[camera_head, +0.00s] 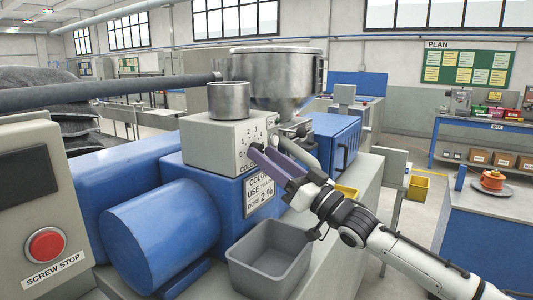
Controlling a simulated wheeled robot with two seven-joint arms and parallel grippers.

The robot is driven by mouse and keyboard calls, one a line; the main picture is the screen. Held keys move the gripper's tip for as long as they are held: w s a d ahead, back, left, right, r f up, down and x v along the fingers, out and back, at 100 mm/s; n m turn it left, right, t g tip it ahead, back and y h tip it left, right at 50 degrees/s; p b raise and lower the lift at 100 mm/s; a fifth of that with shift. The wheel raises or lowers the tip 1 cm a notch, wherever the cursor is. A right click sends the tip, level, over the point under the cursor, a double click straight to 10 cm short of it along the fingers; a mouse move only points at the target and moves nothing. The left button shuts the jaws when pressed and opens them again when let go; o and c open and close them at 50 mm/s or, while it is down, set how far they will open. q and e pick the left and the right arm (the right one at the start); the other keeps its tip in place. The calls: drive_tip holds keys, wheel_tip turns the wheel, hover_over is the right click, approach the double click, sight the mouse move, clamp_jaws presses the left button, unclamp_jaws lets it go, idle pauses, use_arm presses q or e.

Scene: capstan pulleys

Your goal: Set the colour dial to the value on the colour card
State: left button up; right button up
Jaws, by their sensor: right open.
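The colour dial (254,147) is on the front of a grey dosing box, with the numbers 1, 2 and 3 legible around its upper part. Its pointer setting cannot be read, as my gripper covers much of it. The colour card (257,197) is a white label on the blue housing below; it reads "DOSE 2%", and its upper lines are partly hidden. My right gripper (264,154) comes in from the lower right, open, with its purple-grey fingers at the dial. Whether they touch the dial or straddle it cannot be told. My left gripper is not in view.
A metal cup (229,100) tops the dosing box (207,139), beside a large steel hopper (277,75). A grey bin (268,258) stands below the card. A screw stop button (46,245) is at left. A blue bench (487,222) stands at right.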

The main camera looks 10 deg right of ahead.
drive_tip(key=shift+w+a+r, duration=0.1)
drive_tip(key=shift+w+a, duration=0.1)
drive_tip(key=shift+w, duration=0.05)
drive_tip(key=c, duration=1)
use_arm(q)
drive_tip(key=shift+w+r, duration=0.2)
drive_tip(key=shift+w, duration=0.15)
use_arm(e)
drive_tip(key=shift+c, duration=0.2)
